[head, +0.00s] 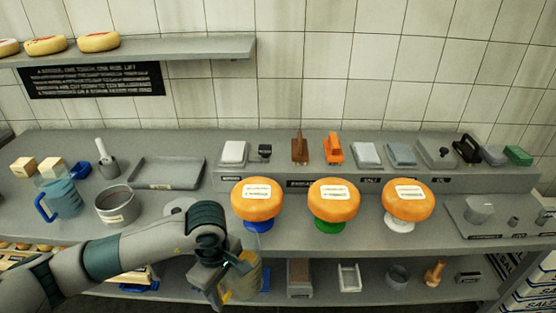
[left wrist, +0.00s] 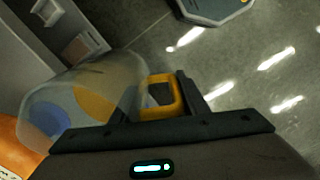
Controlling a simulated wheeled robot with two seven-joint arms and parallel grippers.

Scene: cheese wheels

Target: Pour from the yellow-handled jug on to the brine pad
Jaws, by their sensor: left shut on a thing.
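My left gripper (head: 236,272) is shut on the yellow handle (left wrist: 162,98) of a clear jug (left wrist: 85,102). In the head view the jug (head: 250,278) hangs at the front edge of the bench, below the left cheese wheel, partly hidden by my gripper. Its body is see-through, with blue and orange tones showing through it, so I cannot tell how full it is. A blue-handled jug (head: 62,197) stands at the left of the bench. I cannot tell which of the flat pads is the brine pad. My right gripper is not in view.
Three orange cheese wheels stand on blue, green and white stands (head: 334,203). A raised ledge behind holds several blocks, brushes and pads (head: 365,155). A metal pot (head: 115,207) and grey tray (head: 167,174) are at left. A lower shelf (head: 330,287) holds small tools.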

